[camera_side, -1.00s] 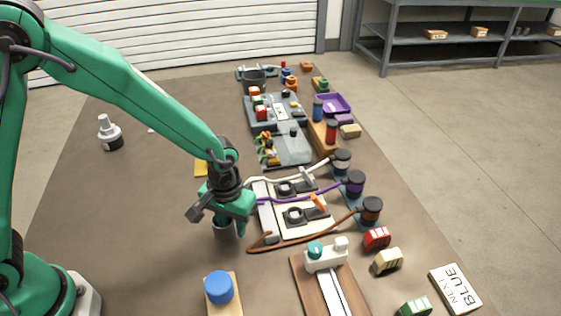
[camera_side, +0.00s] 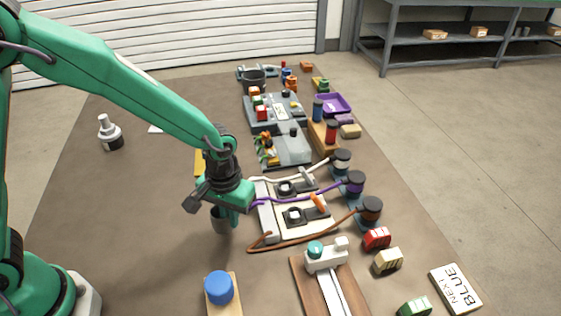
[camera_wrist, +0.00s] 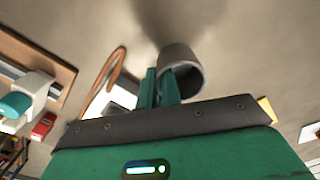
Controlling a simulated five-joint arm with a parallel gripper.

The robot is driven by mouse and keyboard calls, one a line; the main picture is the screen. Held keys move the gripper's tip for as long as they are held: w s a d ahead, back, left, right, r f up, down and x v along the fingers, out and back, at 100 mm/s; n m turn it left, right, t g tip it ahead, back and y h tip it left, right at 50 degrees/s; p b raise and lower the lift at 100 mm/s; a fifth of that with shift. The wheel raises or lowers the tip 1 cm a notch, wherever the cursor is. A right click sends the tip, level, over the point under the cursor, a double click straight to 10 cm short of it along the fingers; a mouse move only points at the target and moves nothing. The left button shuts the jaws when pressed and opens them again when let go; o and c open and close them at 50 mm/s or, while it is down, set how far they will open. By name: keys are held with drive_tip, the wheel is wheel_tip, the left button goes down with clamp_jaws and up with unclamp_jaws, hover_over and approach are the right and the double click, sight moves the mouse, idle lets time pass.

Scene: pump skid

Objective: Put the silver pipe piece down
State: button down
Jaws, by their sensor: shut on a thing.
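The silver pipe piece (camera_side: 219,219) is a short grey hollow cylinder under my gripper (camera_side: 230,212) in the side view. In the wrist view the pipe piece (camera_wrist: 180,62) shows its open end, with the green fingers of my gripper (camera_wrist: 163,88) at its left wall. My gripper is shut on the pipe piece at its rim. The pipe piece appears held above the brown mat (camera_side: 150,235), with a dark shadow by it. Its exact height above the mat is hard to tell.
A blue round knob on a wooden block (camera_side: 220,289) stands in front. A white plate with black fittings (camera_side: 296,212) and a brown hose (camera_side: 290,246) lie to the right. A white and black fitting (camera_side: 109,133) stands at the left. The mat left of my gripper is bare.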

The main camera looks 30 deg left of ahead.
wheel_tip(320, 180, up, 7)
drive_tip(key=shift+r, duration=0.15)
drive_tip(key=shift+d, duration=0.1)
idle(0.7)
drive_tip(key=d+m, duration=0.5)
drive_tip(key=d, duration=0.1)
drive_tip(key=w+d+r+m, duration=0.1)
drive_tip(key=d+m, duration=0.4)
drive_tip(key=d, duration=0.1)
drive_tip(key=d+m, duration=0.4)
drive_tip(key=d, duration=0.2)
drive_tip(key=shift+w+r+m, duration=0.2)
drive_tip(key=shift+w+m, duration=0.2)
drive_tip(key=s+d+m, duration=0.4)
drive_tip(key=d+m, duration=0.4)
drive_tip(key=d, duration=0.1)
drive_tip(key=s+d+m, duration=0.5)
drive_tip(key=d+m, duration=0.3)
drive_tip(key=d, duration=0.1)
drive_tip(key=w+f, duration=0.2)
drive_tip(key=w, duration=0.2)
drive_tip(key=w+f, duration=0.2)
drive_tip(key=w, duration=0.2)
drive_tip(key=w+a+f, duration=0.1)
drive_tip(key=w+f, duration=0.2)
drive_tip(key=w, duration=0.1)
drive_tip(key=shift+f, duration=0.1)
drive_tip(key=shift+f, duration=1.95)
